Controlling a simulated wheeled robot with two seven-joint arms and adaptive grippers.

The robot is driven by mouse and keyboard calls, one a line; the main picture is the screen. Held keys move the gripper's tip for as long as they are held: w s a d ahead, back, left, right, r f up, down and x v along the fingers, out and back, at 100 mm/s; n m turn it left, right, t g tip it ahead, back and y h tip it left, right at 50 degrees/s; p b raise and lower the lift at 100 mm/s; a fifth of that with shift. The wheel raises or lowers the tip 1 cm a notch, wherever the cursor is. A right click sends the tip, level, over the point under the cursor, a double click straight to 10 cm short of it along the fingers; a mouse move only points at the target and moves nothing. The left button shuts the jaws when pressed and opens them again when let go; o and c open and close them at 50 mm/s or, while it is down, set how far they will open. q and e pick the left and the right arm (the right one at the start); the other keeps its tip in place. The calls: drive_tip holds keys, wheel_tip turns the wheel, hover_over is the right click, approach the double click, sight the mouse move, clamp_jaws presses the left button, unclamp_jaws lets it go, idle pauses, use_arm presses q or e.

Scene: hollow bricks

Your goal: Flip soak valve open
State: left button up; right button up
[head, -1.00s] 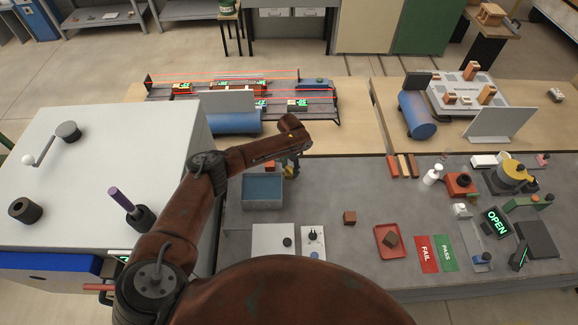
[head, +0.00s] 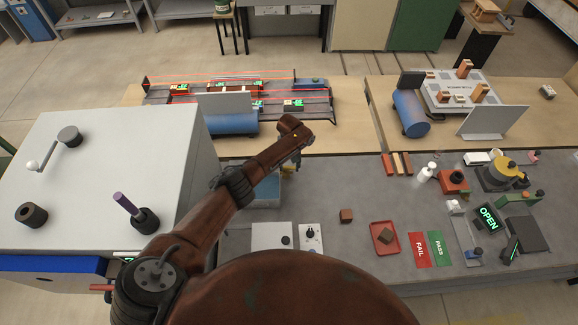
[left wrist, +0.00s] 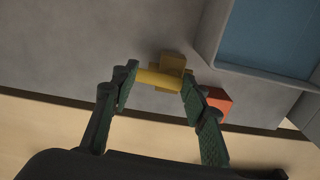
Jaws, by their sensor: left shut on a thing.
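The soak tub (head: 262,205), a grey tray with blue water, stands on the grey bench, partly behind my left arm. Its rim also shows in the left wrist view (left wrist: 215,42). Beside it in the left wrist view is a yellow valve (left wrist: 165,72) with a short crossbar. My left gripper (left wrist: 158,88) has its green-padded fingers at either end of this yellow bar, shut on it. In the head view the left gripper (head: 290,164) is small and mostly hidden by my arm. My right gripper is not in view.
An orange-red block (left wrist: 218,101) sits close by the gripper's right finger in the left wrist view. A large white cabinet (head: 100,170) is at left.

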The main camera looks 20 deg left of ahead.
use_arm(q)
drive_tip(key=shift+w+n, duration=0.15)
drive_tip(key=shift+n, duration=0.35)
drive_tip(key=o, duration=1.2)
drive_tip(key=shift+c, duration=0.2)
drive_tip(key=shift+r, duration=0.1)
wheel_tip(320, 180, up, 12)
